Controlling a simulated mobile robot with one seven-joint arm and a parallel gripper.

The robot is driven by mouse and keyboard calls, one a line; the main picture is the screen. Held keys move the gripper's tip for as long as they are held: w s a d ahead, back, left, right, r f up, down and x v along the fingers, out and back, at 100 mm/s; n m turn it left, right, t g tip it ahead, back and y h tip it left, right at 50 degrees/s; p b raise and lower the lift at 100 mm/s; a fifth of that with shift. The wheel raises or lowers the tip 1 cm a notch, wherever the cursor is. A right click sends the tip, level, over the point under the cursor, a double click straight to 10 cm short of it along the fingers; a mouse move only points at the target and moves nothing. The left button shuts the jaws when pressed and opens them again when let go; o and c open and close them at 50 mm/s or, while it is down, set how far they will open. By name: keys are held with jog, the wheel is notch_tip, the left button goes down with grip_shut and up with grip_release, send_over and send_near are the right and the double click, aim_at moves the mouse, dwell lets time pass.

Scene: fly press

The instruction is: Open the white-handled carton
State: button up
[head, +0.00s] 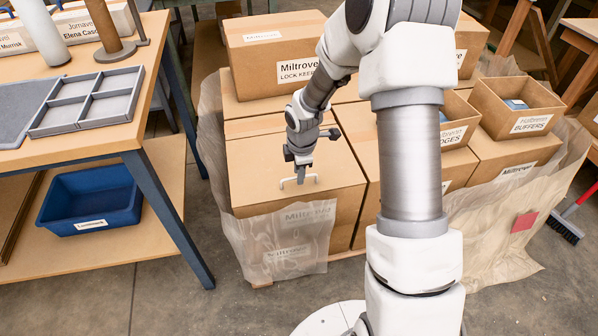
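The carton with a white handle (262,168) stands at the front left of the carton stack, its brown top flat and shut. The white handle (300,183) is a small bracket near the front edge of that top. My gripper (300,176) points down at the handle, right above or at it. The fingers are too small and dark to tell whether they are open or touch the handle. Clear wrapping (285,245) hangs over the carton's front and covers part of its label.
A Miltrove carton (255,68) sits behind and above. Open cartons, one labelled BUFFERS (525,122), stand right. A workbench (85,147) with a grey divided tray (88,102) and a blue bin (90,198) on its lower shelf is left. Floor between bench and cartons is clear.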

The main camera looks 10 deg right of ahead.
grip_shut()
dwell(1.2)
